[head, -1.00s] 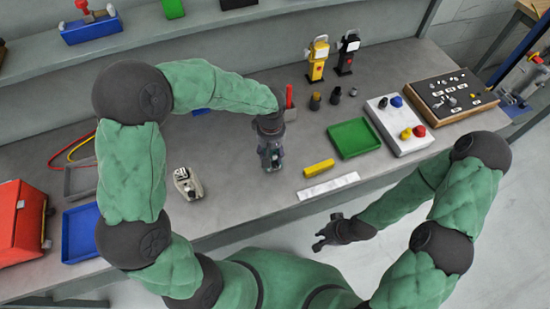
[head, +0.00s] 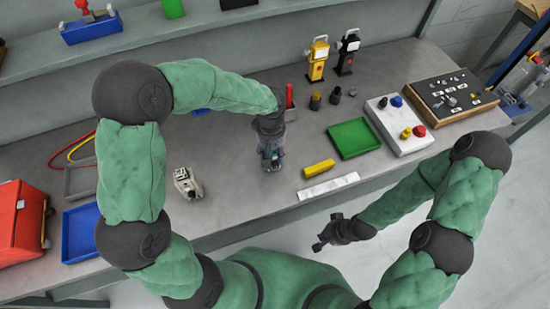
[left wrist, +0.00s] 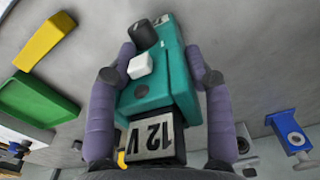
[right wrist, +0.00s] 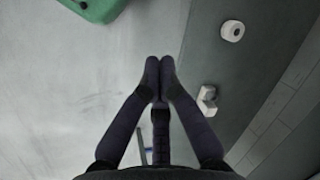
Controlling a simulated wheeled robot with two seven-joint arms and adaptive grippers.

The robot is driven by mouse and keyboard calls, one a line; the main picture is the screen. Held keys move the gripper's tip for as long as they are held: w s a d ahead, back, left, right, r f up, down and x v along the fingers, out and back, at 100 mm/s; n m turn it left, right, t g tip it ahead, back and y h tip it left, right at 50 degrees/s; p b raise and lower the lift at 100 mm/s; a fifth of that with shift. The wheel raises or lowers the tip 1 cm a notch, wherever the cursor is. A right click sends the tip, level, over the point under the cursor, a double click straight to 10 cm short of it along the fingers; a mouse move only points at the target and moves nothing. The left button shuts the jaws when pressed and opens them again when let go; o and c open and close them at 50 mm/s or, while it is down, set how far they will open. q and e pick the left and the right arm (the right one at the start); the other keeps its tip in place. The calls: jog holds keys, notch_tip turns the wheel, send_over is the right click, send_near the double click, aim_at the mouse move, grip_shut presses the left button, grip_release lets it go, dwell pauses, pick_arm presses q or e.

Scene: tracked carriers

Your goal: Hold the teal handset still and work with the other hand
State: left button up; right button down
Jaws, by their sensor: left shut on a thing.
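The teal handset (left wrist: 178,82) is between the two fingers of my left gripper (left wrist: 160,58), which is shut on it. It has a dark knob, a white button and a block labelled 12 V (left wrist: 156,138) at its near end. In the head view my left gripper (head: 271,158) is low over the middle of the bench and hides most of the handset. My right gripper (head: 322,243) is off the bench's front edge, empty. In the right wrist view its fingertips (right wrist: 159,62) meet, so it is shut.
A yellow block (head: 319,168), a white strip (head: 328,186) and a green tray (head: 353,138) lie right of the left gripper. A white button box (head: 405,135) is farther right. A cream device (head: 187,184), blue tray (head: 80,235) and red box (head: 20,225) are left.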

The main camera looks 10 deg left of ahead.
aim_at(275, 157)
jog(key=shift+a, duration=0.1)
dwell(0.3)
jog(key=s+a+r+n+g+h, duration=0.1)
jog(key=s+a+r+n+h, duration=0.2)
jog(key=n, duration=1)
jog(key=s+a+r+n+g+h, duration=0.25)
jog(key=s+r+n, duration=0.25)
jog(key=n, duration=0.7)
jog(key=w+r+n+t+h, duration=0.3)
jog(key=w+r+n+t, duration=0.4)
jog(key=n, duration=0.4)
jog(key=w+a+r+n+t+y, duration=0.3)
jog(key=w+a+r+n+t, duration=0.2)
jog(key=a+r+n+t, duration=0.4)
jog(key=w+a, duration=0.5)
jog(key=w, duration=0.1)
jog(key=shift+w+f+m, duration=0.25)
jog(key=shift+w+m, duration=0.05)
jog(key=shift+w, duration=0.05)
